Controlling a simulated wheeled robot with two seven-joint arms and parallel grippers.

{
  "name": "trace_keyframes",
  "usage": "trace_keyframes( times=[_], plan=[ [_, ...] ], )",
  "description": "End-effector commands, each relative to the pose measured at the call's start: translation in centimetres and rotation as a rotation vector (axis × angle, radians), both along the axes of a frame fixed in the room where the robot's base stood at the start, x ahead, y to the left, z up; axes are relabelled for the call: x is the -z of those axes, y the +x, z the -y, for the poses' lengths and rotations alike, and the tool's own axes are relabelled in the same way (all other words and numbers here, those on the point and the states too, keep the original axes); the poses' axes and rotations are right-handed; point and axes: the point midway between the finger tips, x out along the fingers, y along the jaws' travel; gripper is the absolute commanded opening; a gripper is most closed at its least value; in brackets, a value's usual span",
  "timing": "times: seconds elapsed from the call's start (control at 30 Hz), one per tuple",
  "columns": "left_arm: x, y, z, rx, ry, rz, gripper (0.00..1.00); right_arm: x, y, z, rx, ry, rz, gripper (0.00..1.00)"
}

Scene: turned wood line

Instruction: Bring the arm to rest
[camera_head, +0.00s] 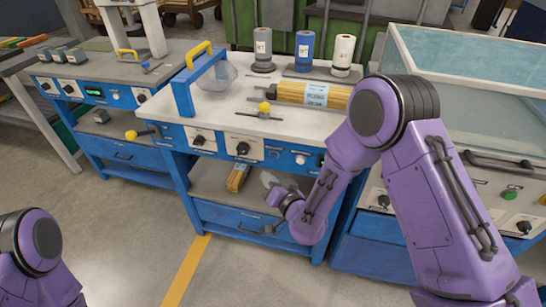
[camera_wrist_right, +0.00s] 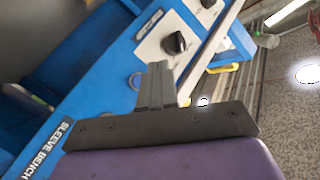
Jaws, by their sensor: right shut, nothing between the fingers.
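My right arm (camera_head: 430,200) is purple and bent, its forearm reaching down in front of the middle blue bench. My right gripper (camera_head: 267,181) is at the opening of the bench's lower shelf, below the control panel. In the right wrist view the fingers (camera_wrist_right: 157,85) are pressed together with nothing between them. Of my left arm (camera_head: 38,250), only a purple part shows at the lower left; its gripper is out of the picture.
The middle bench (camera_head: 225,130) carries a bundle of yellowish rods (camera_head: 280,92) and several spools. A wood-coloured piece (camera_head: 238,178) lies on its shelf, left of my right gripper. A glass-topped tank (camera_head: 470,125) stands right. The floor (camera_head: 130,230) ahead is clear, with a yellow line.

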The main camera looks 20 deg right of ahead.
Motion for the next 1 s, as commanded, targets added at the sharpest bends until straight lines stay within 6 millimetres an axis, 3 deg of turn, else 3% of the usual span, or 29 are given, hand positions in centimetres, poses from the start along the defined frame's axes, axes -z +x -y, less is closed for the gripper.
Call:
trace_keyframes(
  times=[0.53,0.63,0.77,0.9,1.0],
  plan=[
    [0.0,0.0,0.0,0.0,0.0,0.0,0.63,0.1,0.0,0.0,-0.001,-0.003,-0.002,0.0],
    [0.0,0.0,0.0,0.0,0.0,0.0,0.63,1.8,-1.1,0.9,0.028,-0.045,-0.083,0.0],
    [-0.3,0.0,0.0,0.0,0.0,0.0,0.63,8.1,-6.9,4.5,0.128,-0.136,-0.343,0.0],
    [-0.9,0.0,0.0,0.0,0.0,0.0,0.63,14.9,-17.2,8.8,0.235,-0.24,-0.679,0.0],
    [-1.3,0.0,0.0,0.0,0.0,0.0,0.63,17.6,-24.6,11.3,0.296,-0.306,-0.884,0.0]
  ],
)
